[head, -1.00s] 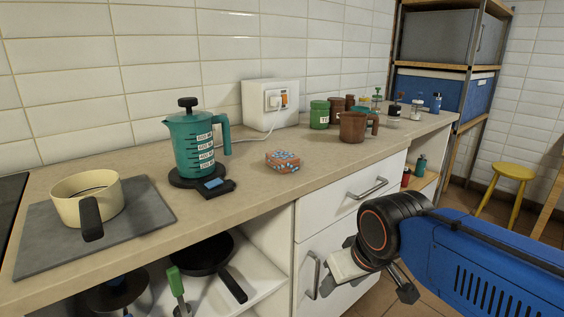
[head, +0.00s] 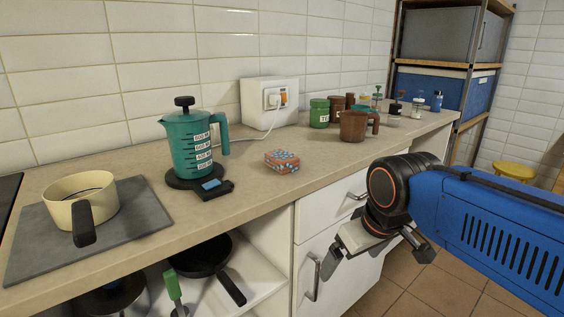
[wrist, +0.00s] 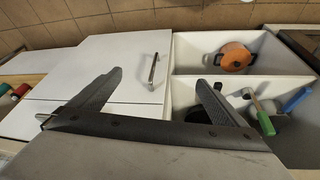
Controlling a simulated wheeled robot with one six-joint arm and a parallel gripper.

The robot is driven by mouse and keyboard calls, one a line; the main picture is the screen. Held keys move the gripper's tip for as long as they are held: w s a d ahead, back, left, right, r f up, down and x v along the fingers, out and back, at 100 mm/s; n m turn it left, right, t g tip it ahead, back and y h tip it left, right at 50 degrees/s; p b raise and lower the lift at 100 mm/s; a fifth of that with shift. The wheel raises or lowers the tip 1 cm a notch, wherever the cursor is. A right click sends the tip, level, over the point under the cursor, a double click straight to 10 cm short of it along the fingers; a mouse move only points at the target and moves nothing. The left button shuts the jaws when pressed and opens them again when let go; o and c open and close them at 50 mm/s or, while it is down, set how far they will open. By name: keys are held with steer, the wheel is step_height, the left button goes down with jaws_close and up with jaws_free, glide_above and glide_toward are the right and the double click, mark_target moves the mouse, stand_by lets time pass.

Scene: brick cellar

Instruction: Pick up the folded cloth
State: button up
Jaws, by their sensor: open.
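The folded cloth (head: 282,162), a small square block of orange-red and pale blue pattern, lies flat on the counter in the head view, right of the teal jug. My gripper (head: 382,252) is in front of the cabinet fronts, below the counter top and to the right of the cloth. Its fingers are apart with nothing between them. In the wrist view my gripper (wrist: 160,82) also shows spread fingers, over white drawer fronts and open shelves. The cloth does not show in the wrist view.
On the counter (head: 330,180) stand the teal jug (head: 193,150) on a dark base, a cream pot (head: 80,205) on a grey slab, and a brown mug (head: 353,126) near several jars. Counter around the cloth is clear. The counter's front edge and drawer handles are near my gripper.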

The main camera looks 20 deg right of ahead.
steer(key=w+a+r+n+g, duration=0.25)
steer(key=w+r+n, duration=0.65)
steer(key=w+r, duration=0.8)
steer(key=n+g, duration=0.2)
steer(key=n, duration=0.9)
glide_toward(281, 155)
step_height(281, 155, down, 3)
steer(key=shift+s+f, duration=0.2)
steer(key=shift+f, duration=2.8)
steer(key=c, duration=1)
